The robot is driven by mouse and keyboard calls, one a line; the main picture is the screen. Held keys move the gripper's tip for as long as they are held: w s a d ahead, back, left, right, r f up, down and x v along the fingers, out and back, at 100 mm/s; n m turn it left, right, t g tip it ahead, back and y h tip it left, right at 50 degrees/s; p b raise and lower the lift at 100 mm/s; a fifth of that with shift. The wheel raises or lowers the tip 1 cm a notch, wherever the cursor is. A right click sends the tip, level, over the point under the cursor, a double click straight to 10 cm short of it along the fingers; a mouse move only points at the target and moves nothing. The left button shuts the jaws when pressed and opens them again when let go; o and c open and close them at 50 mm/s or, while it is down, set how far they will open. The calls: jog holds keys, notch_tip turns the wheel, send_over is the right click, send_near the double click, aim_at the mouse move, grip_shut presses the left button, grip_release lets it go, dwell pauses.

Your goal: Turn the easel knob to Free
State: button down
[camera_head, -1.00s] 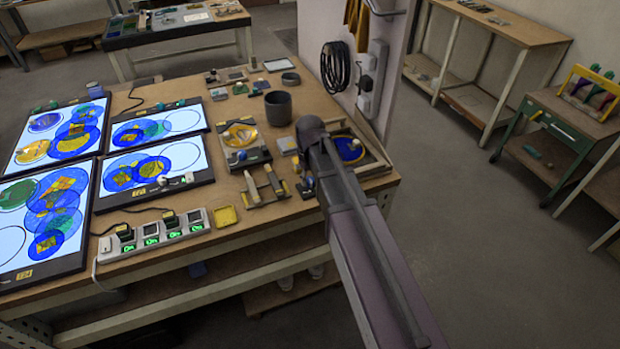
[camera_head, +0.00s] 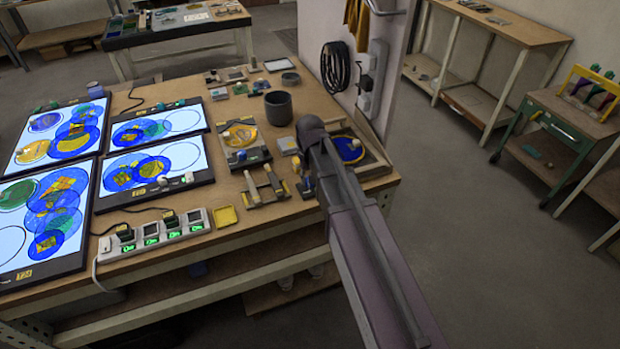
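My arm reaches from the bottom right over the right end of the workbench (camera_head: 285,222). Its end points away from me, and my gripper is hidden behind the arm link, so its fingers do not show. A wooden frame (camera_head: 376,170) with a blue and yellow glass disc (camera_head: 349,149) lies at the bench's right end, partly covered by my arm. It may be the easel, but I cannot tell. No knob or "Free" marking can be made out. A small dark blue and yellow item (camera_head: 306,187) shows just left of my arm.
Lit panels (camera_head: 155,170) with coloured glass circles fill the bench's left side. A dark cup (camera_head: 278,108), a tool rack (camera_head: 265,190), a yellow tray (camera_head: 225,216) and a power strip (camera_head: 165,238) stand nearby. A wall panel (camera_head: 310,40) rises behind.

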jog(key=shift+c, duration=1.7)
grip_release()
jog(key=shift+n, duration=0.3)
jog(key=n, duration=1.1)
jog(key=shift+n, duration=0.3)
notch_tip(320, 180, up, 14)
jog(key=p, duration=1.4)
jog(key=s+d+f+m+b, duration=0.2)
jog(key=s+d+m, duration=0.3)
jog(key=s+m, duration=0.1)
jog(key=s+d+f+m+b, duration=0.3)
jog(key=s+d+m, duration=0.3)
jog(key=s+m, duration=0.1)
jog(key=shift+s+d+f+b, duration=0.25)
jog(key=shift+f+b, duration=0.05)
